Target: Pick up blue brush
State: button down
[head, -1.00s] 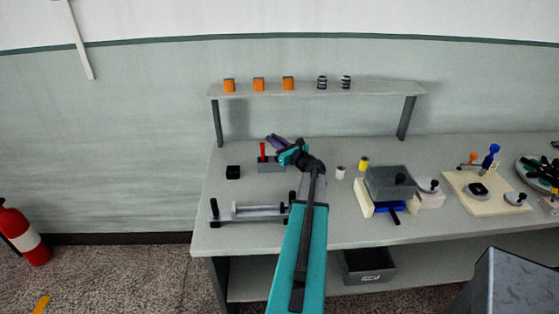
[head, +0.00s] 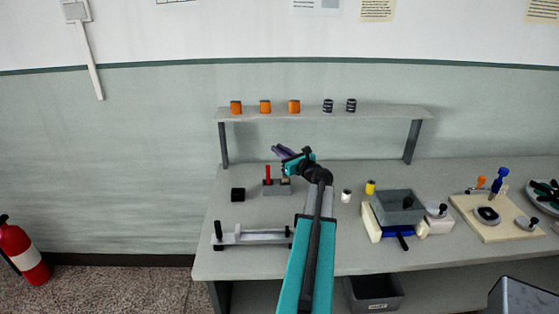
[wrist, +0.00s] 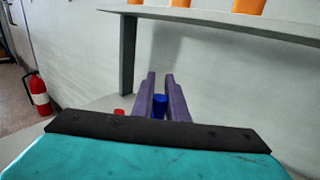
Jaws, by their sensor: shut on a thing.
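The blue brush (wrist: 159,105) shows in the wrist view as a blue handle end between the two purple fingers of my gripper (wrist: 159,80). My gripper (head: 283,151) is shut on it. In the head view the gripper is above the grey holder block (head: 277,188), and the brush's handle is hidden behind the gripper. A red-handled brush (head: 267,173) stands upright in the left part of the holder. Its red top (wrist: 119,112) also shows in the wrist view, left of the fingers.
A black cube (head: 238,194) and a spindle stand (head: 252,236) are left of the holder. White (head: 346,196) and yellow (head: 370,187) spools and a grey box (head: 398,207) are to the right.

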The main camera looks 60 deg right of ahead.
jog(key=shift+r+b, duration=0.35)
jog(key=shift+r, duration=1.75)
